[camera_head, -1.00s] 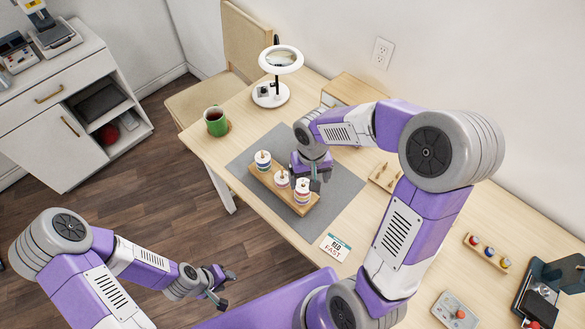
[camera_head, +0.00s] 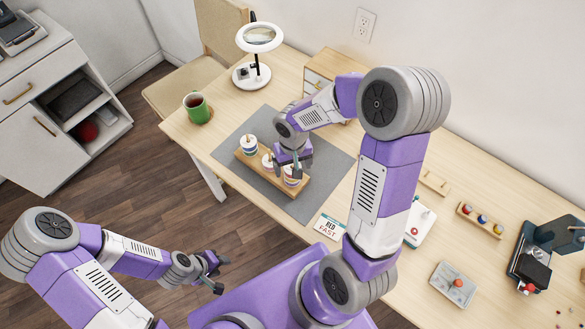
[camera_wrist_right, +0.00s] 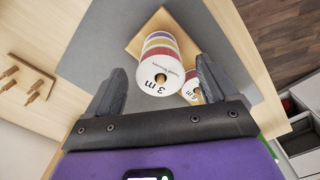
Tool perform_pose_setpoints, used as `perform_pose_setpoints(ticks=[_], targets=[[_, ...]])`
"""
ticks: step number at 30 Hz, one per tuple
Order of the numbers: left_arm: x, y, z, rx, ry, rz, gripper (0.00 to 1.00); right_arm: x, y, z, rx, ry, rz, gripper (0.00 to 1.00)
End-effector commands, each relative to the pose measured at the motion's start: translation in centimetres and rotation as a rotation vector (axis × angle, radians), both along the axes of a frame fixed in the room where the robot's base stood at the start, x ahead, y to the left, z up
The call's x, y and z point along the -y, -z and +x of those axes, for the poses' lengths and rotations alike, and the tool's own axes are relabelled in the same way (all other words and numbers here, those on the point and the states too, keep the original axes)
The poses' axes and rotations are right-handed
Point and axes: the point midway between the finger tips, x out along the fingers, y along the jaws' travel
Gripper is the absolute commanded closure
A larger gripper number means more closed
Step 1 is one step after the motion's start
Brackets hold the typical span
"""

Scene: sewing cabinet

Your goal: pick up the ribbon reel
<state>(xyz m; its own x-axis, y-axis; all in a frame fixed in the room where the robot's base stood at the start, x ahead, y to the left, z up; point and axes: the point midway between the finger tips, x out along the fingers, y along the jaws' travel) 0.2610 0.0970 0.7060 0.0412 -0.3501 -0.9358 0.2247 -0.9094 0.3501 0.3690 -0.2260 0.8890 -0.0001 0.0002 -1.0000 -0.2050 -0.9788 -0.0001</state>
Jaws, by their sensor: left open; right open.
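Several white ribbon reels with coloured bands stand on pegs of a wooden holder (camera_head: 247,160). The left reel (camera_head: 249,144) and the middle reel (camera_head: 267,162) stand clear of the gripper; the right-hand reel (camera_head: 292,176) is partly hidden under it. My right gripper (camera_head: 293,166) is open and points down at the right-hand reel. In the right wrist view, a reel marked "3 m" (camera_wrist_right: 161,70) lies between my open fingers (camera_wrist_right: 163,88), with a second reel (camera_wrist_right: 192,90) close by the right finger. Contact cannot be told. My left gripper (camera_head: 220,274) is open and empty, off the table's front edge.
The holder stands on a grey mat (camera_head: 325,170). A green mug (camera_head: 197,108) and a magnifier lamp (camera_head: 251,75) are behind it to the left. A "RIB FAST" card (camera_head: 329,227) lies to the right. A small drawer box (camera_head: 330,66) stands behind my right arm.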

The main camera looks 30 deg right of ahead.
Motion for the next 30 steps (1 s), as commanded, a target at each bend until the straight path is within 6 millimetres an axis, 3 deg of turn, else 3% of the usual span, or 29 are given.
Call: perform_pose_setpoints(ticks=[2,12,20,23,30], targets=[[0.0,0.0,0.0,0.000,0.000,0.000,0.57,0.0,0.0,0.0,0.000,0.000,0.000,0.21],[0.0,0.0,0.0,0.000,0.000,0.000,0.57,0.0,0.0,0.0,0.000,0.000,0.000,0.73],[0.0,-0.1,0.0,0.000,0.000,0.000,0.57,0.0,-0.4,0.0,0.002,0.000,0.000,0.73],[0.0,-0.5,0.0,0.000,0.000,0.000,0.57,0.0,-1.6,0.1,0.005,0.000,-0.001,0.73],[0.0,-1.8,0.0,0.000,0.000,0.000,0.57,0.0,-6.6,0.1,0.006,0.000,-0.001,0.73]])
